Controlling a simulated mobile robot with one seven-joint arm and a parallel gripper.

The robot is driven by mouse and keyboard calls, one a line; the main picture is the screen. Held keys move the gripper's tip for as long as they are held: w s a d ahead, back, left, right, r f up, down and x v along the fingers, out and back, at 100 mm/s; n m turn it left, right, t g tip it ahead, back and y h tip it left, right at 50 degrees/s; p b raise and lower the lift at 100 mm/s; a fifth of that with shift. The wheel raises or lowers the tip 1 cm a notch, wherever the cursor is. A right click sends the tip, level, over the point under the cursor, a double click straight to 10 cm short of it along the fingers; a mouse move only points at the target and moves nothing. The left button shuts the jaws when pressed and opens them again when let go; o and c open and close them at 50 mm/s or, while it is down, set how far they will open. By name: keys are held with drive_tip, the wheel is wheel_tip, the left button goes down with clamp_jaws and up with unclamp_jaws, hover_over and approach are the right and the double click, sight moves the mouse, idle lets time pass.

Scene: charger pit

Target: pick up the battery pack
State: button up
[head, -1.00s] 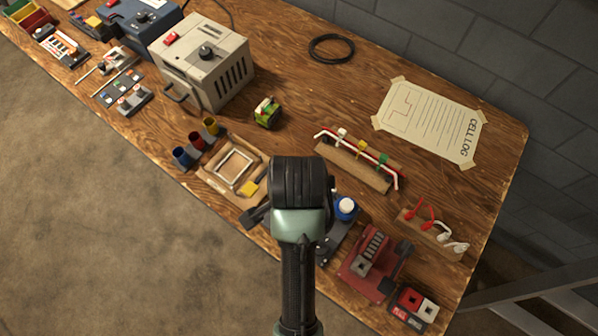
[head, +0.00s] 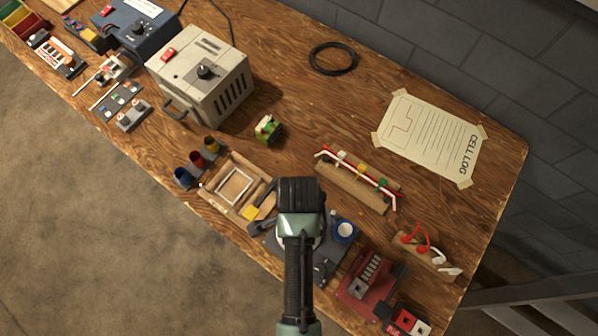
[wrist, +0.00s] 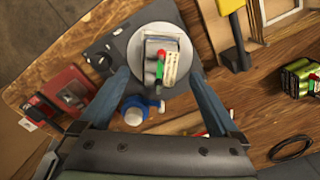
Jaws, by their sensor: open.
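The battery pack (wrist: 160,62) sits on a pale round plate (wrist: 132,52) in the wrist view. It shows grey cells, a pale label and red and green ends. My gripper (wrist: 160,76) is open, with one blue-grey finger on each side of the pack and gaps between. I cannot tell how far the fingertips are above the plate. In the head view my gripper's wrist (head: 300,205) hides the pack and most of the plate.
A blue and white round container (head: 344,230) and a red device (head: 370,280) stand close to the right. A wooden frame (head: 235,187) and yellow-handled tool (head: 250,212) lie left. A green pack (head: 267,128) and cable rack (head: 355,187) are farther back.

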wheel_tip(320, 180, down, 5)
drive_tip(key=shift+r, duration=0.1)
drive_tip(key=shift+c, duration=0.3)
clamp_jaws()
